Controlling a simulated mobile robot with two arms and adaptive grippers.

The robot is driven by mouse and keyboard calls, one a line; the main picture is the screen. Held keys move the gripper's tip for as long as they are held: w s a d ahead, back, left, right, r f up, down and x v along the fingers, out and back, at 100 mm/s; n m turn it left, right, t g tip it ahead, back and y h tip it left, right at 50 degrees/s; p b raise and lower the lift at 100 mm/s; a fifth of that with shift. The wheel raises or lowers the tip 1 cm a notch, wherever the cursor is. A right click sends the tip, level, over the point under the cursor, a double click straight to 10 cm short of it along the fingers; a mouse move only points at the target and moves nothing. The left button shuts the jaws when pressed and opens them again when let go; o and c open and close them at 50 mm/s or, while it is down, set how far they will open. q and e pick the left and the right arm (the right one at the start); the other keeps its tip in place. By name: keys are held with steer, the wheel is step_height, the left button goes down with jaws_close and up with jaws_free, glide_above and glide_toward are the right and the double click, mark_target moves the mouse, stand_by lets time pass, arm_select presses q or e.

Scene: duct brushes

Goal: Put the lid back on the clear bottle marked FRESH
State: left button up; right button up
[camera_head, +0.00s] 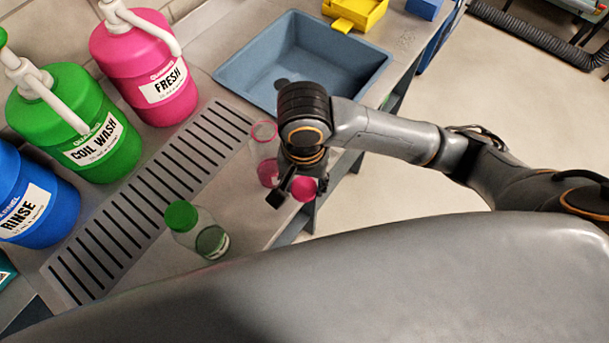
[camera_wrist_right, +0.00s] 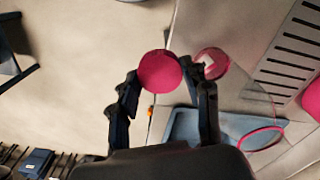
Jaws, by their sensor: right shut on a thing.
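The pink lid (camera_head: 304,189) is held by my right gripper (camera_head: 293,190), just right of the clear bottle (camera_head: 264,152). In the right wrist view the lid (camera_wrist_right: 160,71) sits between the fingertips of my right gripper (camera_wrist_right: 167,85), apart from the bottle. The clear bottle (camera_wrist_right: 236,92) has a pink ring around its open top and pink at its base, and it stands lidless on the counter. No FRESH mark is readable on it. My gripper partly hides the bottle's right side in the head view. My left gripper is not in view.
A clear bottle with a green lid (camera_head: 181,216) stands on the counter near the slotted drain (camera_head: 150,190). A pink FRESH jug (camera_head: 150,70), green COIL WASH jug (camera_head: 75,120) and blue RINSE jug (camera_head: 30,200) line the back. A blue sink (camera_head: 240,77) lies beyond. The counter edge is close.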

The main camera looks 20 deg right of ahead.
steer(key=shift+w+d+f, duration=0.1)
steer(key=shift+w+d, duration=0.1)
steer(key=shift+d, duration=0.1)
steer(key=w+d+r+n+b, duration=0.3)
steer(key=w+d+n+b, duration=0.1)
steer(key=d, duration=0.6)
steer(key=shift+d+n+b, duration=0.2)
steer(key=shift+n+b, duration=0.3)
steer(key=shift+b, duration=0.45)
